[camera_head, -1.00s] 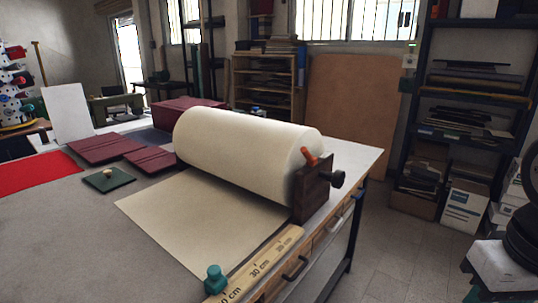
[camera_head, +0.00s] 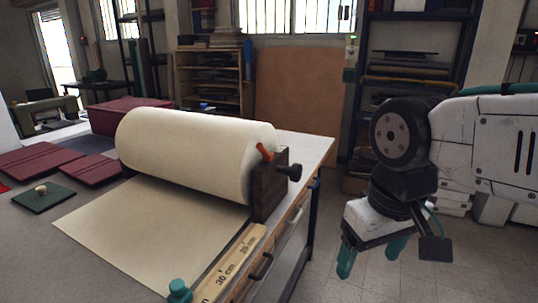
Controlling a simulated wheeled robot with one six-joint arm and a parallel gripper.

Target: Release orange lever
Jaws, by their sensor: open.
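The orange lever (camera_head: 264,151) sticks up at a tilt from the dark wooden end block (camera_head: 268,190) of the paper roll stand. A black knob (camera_head: 290,172) juts out from the block's right side. The large cream roll (camera_head: 190,150) lies on the table with a sheet drawn out toward the front. My gripper (camera_head: 370,258) has teal fingertips, points down and is open and empty. It hangs right of the table, to the right of the lever and lower in the picture, well apart from it.
A wooden ruler (camera_head: 232,265) runs along the table's front right edge, with a teal knob (camera_head: 179,290) at its near end. A green board (camera_head: 43,197) and dark red covers (camera_head: 92,168) lie at left. The floor right of the table is clear.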

